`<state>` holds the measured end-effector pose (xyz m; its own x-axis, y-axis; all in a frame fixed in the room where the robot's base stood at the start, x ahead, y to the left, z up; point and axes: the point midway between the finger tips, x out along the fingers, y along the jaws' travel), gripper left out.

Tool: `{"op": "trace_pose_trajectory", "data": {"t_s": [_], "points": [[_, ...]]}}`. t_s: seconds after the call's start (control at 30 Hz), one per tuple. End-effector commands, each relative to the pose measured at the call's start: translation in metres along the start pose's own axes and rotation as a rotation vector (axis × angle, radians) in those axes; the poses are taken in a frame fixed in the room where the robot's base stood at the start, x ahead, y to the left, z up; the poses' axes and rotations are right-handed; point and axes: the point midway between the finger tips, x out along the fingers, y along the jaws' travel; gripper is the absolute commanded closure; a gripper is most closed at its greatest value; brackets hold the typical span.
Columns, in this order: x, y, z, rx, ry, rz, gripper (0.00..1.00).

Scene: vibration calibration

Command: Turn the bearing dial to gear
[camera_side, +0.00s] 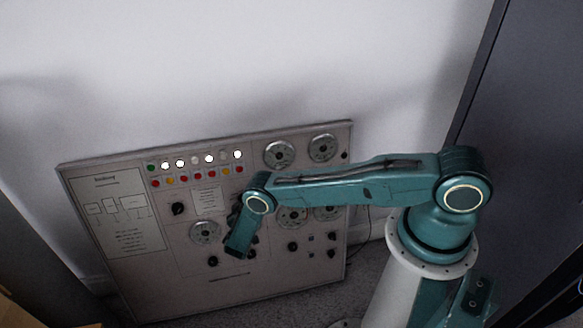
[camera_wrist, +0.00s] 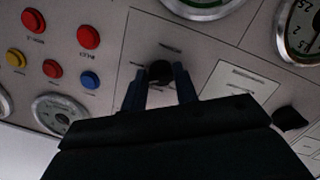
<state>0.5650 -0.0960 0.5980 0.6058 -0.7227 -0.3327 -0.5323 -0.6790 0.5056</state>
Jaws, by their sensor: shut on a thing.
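My gripper (camera_wrist: 159,80) shows in the wrist view with its two dark fingers on either side of a round black knob (camera_wrist: 160,70) on the grey panel. The fingers are shut on this knob. A small label above it is too blurred to read, so I cannot tell which setting it points to or confirm that it is the bearing dial. In the side view the last teal link of my arm reaches down to the lower middle of the panel (camera_side: 136,284). It hides the knob and my fingertips there.
In the wrist view, red buttons (camera_wrist: 88,37), a blue button (camera_wrist: 90,80) and a gauge (camera_wrist: 60,113) lie left of my gripper. Another black knob (camera_wrist: 290,118) and a large gauge (camera_wrist: 303,32) lie right. In the side view a dark cabinet (camera_side: 535,130) stands at the right.

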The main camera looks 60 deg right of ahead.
Motion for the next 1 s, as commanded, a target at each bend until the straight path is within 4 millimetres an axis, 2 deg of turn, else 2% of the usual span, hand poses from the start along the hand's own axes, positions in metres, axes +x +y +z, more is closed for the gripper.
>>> {"op": "trace_pose_trajectory", "data": {"t_s": [0.4, 0.8, 0.83, 0.9, 0.93, 1.0], "points": [[0.0004, 0.0003, 0.0000, -0.209, 0.001, 0.036, 0.94], [0.0005, 0.0006, 0.0000, -0.241, 0.000, 0.041, 0.94], [0.0005, 0.0006, 0.0000, -0.240, 0.000, 0.041, 0.67], [0.0004, 0.0005, 0.0000, -0.240, 0.000, 0.041, 0.53], [0.0004, 0.0005, -0.0001, -0.240, 0.000, 0.041, 0.49], [0.0004, 0.0004, 0.0000, -0.240, 0.000, 0.041, 0.49]]}}
